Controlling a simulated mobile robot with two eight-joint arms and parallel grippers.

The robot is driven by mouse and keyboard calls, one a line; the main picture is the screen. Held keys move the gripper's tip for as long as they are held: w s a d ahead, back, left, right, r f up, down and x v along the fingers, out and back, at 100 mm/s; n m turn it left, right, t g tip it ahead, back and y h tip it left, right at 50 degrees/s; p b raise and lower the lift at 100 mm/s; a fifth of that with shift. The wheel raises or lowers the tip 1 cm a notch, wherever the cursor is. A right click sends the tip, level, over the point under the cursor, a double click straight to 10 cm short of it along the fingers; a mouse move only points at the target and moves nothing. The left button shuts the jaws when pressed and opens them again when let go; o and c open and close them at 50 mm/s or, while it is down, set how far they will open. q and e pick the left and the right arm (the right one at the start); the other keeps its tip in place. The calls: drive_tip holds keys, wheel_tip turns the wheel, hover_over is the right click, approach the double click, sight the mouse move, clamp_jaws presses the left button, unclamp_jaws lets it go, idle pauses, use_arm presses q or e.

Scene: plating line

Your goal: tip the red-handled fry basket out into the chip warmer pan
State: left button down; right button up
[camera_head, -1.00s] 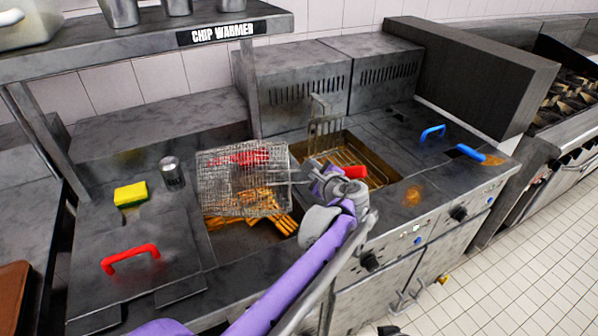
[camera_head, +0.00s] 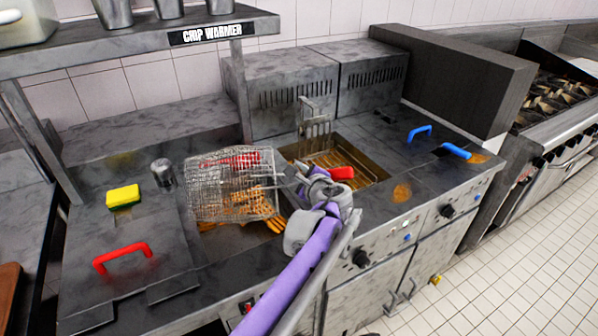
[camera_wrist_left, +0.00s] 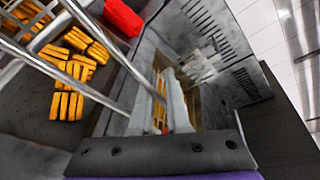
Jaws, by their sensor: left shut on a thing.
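My left gripper (camera_head: 305,186) is shut on the fry basket's handle, whose red grip (camera_head: 341,173) shows just right of the fingers. The fingers also show in the left wrist view (camera_wrist_left: 174,100). The wire basket (camera_head: 222,178) is held tilted over the chip warmer pan (camera_head: 212,238). Golden chips (camera_head: 262,222) show below and through the mesh; in the left wrist view several chips (camera_wrist_left: 68,105) lie on the pan's dark floor. The mesh hides whether any chips are still inside the basket. My right gripper is not in view.
The open fryer well (camera_head: 368,172) is right of the pan. A red handle (camera_head: 122,257) is on the left lid, with a yellow sponge (camera_head: 123,197) and a metal shaker (camera_head: 163,173) behind it. Blue handles (camera_head: 455,151) are on the right. A shelf (camera_head: 130,48) overhangs the back left.

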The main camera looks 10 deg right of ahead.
use_arm(q)
drive_tip(key=s+a+r+n+t+p, duration=0.25)
drive_tip(key=r+n+t+p, duration=0.35)
drive_tip(key=r, duration=1.1)
drive_tip(key=s+a+r+n+t+y+p, duration=0.15)
drive_tip(key=s+a+r+n+p, duration=0.25)
drive_tip(key=s+a+r+n, duration=0.45)
drive_tip(key=s+a+f+n+y+p, duration=0.1)
drive_tip(key=s+a+f+n+y, duration=0.1)
drive_tip(key=a+n+y, duration=0.1)
drive_tip(key=s+a+f+n+y, duration=0.2)
drive_tip(key=a+n, duration=0.3)
drive_tip(key=a, duration=0.3)
drive_tip(key=shift+s+f+y+p, duration=0.4)
drive_tip(key=shift+s+y, duration=0.05)
drive_tip(key=shift+s, duration=0.1)
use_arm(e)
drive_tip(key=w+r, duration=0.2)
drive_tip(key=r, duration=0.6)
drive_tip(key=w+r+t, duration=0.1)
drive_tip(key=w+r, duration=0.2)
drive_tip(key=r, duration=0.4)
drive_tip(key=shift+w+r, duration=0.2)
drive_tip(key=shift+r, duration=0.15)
